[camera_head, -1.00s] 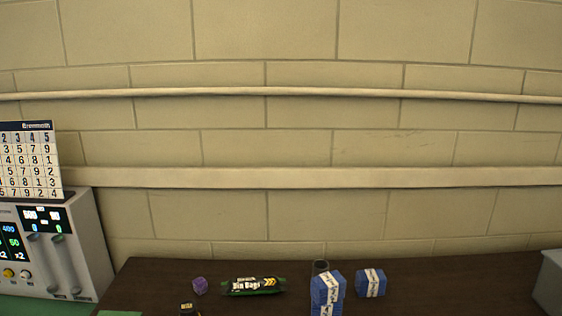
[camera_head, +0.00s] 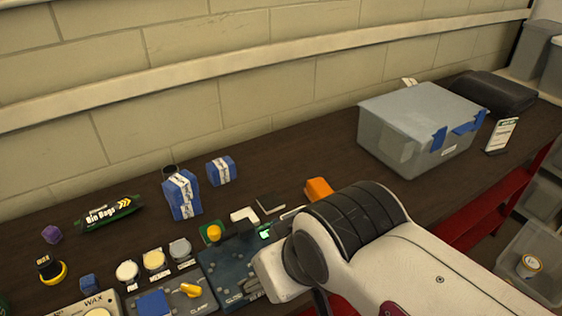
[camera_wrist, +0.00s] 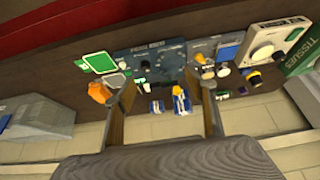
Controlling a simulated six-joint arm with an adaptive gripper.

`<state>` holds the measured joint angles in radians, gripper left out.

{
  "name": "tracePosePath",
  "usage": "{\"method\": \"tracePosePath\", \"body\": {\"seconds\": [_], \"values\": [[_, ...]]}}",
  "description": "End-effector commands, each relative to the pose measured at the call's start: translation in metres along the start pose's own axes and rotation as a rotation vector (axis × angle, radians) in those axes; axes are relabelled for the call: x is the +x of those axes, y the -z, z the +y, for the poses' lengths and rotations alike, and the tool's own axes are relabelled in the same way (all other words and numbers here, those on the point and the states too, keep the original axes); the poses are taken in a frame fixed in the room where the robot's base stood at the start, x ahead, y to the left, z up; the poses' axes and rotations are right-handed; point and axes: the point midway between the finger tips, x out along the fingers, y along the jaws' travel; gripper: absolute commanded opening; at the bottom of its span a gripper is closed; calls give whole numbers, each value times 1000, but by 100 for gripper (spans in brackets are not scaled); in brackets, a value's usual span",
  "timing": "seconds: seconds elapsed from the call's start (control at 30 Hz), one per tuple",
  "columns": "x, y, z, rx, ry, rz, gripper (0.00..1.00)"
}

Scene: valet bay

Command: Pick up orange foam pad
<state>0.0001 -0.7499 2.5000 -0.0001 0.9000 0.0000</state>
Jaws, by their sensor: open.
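The orange foam pad (camera_head: 318,188) lies on the dark bench top, just beyond my arm in the head view, which hides its lower edge. In the wrist view an orange piece (camera_wrist: 99,92), seemingly the same pad, lies just left of my gripper's left finger. My gripper (camera_wrist: 168,88) is open and empty, with its fingers spread above the bench. In the head view my arm covers the gripper.
A lidded grey bin (camera_head: 400,145) with blue tape stands right of the pad. Blue-and-white packs (camera_head: 182,195), a Bio Bags roll (camera_head: 108,213), dark panels (camera_head: 232,268) and several small items crowd the left. Bench right of the bin holds a black case (camera_head: 492,92).

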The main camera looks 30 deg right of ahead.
Motion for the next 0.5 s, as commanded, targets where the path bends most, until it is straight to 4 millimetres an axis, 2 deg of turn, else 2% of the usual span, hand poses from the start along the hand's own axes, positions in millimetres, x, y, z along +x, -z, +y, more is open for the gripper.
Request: {"method": "tracePosePath", "body": {"seconds": [0.27,0.5], "values": [[3,5,5,7,-15,8,56],[21,32,36,35,-96,51,56]]}}
